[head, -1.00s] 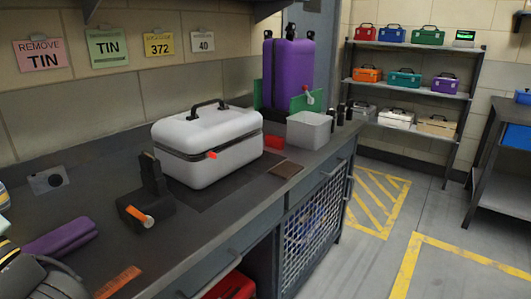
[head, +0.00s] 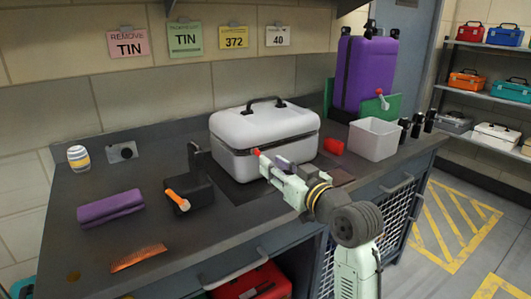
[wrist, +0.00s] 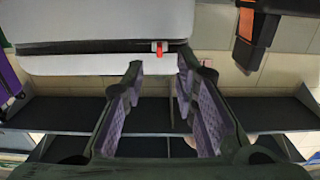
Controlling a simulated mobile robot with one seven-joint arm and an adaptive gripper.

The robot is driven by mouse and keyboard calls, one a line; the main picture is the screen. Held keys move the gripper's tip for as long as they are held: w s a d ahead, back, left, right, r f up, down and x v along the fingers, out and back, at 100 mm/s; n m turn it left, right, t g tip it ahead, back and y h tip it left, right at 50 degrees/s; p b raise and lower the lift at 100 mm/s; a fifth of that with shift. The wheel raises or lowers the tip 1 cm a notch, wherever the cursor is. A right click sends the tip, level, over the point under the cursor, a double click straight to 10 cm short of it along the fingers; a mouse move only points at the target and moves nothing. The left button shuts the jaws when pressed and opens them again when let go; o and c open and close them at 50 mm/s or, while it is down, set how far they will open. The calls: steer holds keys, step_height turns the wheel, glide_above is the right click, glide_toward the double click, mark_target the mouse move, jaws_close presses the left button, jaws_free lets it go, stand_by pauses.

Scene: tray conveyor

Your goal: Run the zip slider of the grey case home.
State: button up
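The grey case (head: 262,130) stands closed on the bench, with a black handle on its lid and a dark zip seam around its middle. Its red zip slider (head: 257,152) is on the long front side, near the left front corner. In the wrist view the case (wrist: 100,22) fills the upper left, and the slider (wrist: 159,48) hangs from the dark seam near the case's right end. My gripper (head: 268,164) is in front of the slider. In the wrist view my gripper (wrist: 160,66) is open, its purple-padded fingers either side of the slider's line, with nothing visibly held.
A black stand with an orange lever (head: 178,200) is close left of the case. A red object (head: 333,146) and a pale open bin (head: 374,138) are to its right, with a purple case (head: 364,72) behind. A purple roll (head: 110,207) lies far left.

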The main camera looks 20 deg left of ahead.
mark_target(260, 154)
steer(key=p+x, duration=0.1)
steer(key=x, duration=0.5)
steer(key=shift+w+a, duration=0.2)
steer(key=shift+a, duration=0.05)
jaws_close()
stand_by(0.6)
